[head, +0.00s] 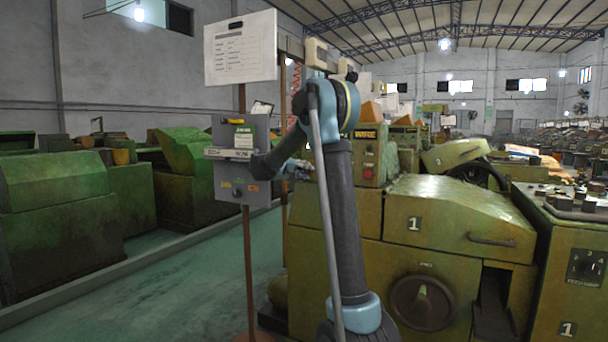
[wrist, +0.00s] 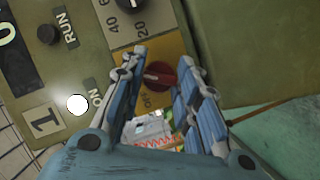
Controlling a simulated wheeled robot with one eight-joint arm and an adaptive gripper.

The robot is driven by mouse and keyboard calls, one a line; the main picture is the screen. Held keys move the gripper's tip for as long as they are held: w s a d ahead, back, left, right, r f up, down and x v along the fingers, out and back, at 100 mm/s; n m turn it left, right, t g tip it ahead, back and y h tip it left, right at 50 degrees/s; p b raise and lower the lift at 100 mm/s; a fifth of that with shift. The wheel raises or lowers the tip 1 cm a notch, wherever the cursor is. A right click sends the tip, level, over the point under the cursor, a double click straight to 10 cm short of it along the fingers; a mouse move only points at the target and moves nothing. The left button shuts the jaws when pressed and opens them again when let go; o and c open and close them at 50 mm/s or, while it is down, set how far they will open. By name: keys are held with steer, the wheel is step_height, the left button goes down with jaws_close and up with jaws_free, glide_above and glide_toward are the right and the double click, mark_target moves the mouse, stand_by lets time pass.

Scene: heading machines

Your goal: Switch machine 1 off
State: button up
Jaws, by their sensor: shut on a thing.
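In the wrist view a red rotary switch (wrist: 158,75) sits on a yellow-orange plate marked OFF, on a green control panel (wrist: 90,60). My gripper (wrist: 164,62) has its two blue-grey fingers on either side of this switch and is shut on it. A label with the number 1 (wrist: 43,121) is on the same panel. A white lamp (wrist: 77,104) beside the word ON is lit. In the head view machine 1 (head: 455,215) is the yellow-green machine on the right. My arm crosses in front of it, and the gripper is hard to make out there.
The panel also has a dark RUN lamp or button (wrist: 47,34) and a dial (wrist: 128,4) marked 20 and 40. A grey box (head: 242,190) and a white board (head: 240,48) stand on a post to the left. The green aisle floor (head: 150,300) is clear.

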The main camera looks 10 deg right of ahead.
steer(key=n+h, duration=0.1)
steer(key=n, duration=0.2)
steer(key=shift+w+a+f+n+h, duration=0.1)
steer(key=shift+a+f+n+h, duration=0.1)
steer(key=shift+n+h, duration=0.2)
steer(key=n+t+h, duration=0.1)
steer(key=n, duration=0.2)
steer(key=shift+f+n, duration=0.1)
steer(key=shift+n, duration=0.2)
steer(key=n+t, duration=0.1)
steer(key=n, duration=0.2)
steer(key=shift+d+n+h, duration=0.1)
steer(key=shift+n+h, duration=0.2)
steer(key=shift+h, duration=0.1)
steer(key=shift+f+n+t, duration=0.1)
steer(key=shift+n+t, duration=0.9)
steer(key=shift+n, duration=1)
steer(key=shift+d, duration=0.1)
steer(key=o, duration=1.1)
